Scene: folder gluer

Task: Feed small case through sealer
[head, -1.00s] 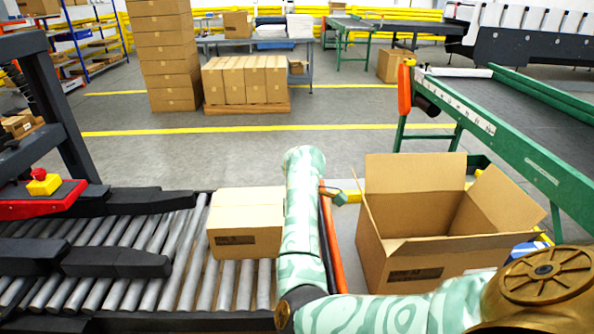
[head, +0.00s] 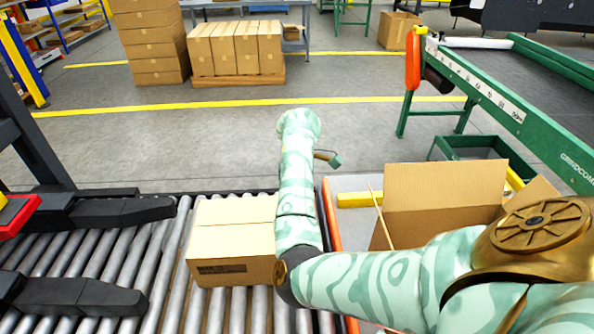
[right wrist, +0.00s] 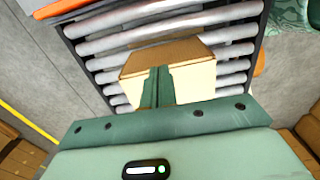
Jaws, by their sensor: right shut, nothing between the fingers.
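The small case (head: 232,243), a closed brown carton with a dark label on its front, sits on the roller conveyor (head: 172,262). It is just to the right of the sealer's two black side belts (head: 122,212). My right forearm stands along the case's right side and hides that edge. In the right wrist view the right gripper (right wrist: 158,87) is shut and empty, its fingers in front of the case (right wrist: 198,82). I cannot tell whether they touch it. The sealer's black frame (head: 32,140) and red part (head: 18,215) are at the left edge. My left gripper is out of view.
A large open carton (head: 440,195) stands right of the conveyor's orange edge (head: 330,215), partly behind my right arm. A green-framed belt conveyor (head: 490,105) is at the far right. Stacked cartons (head: 235,48) stand at the back. The floor between is clear.

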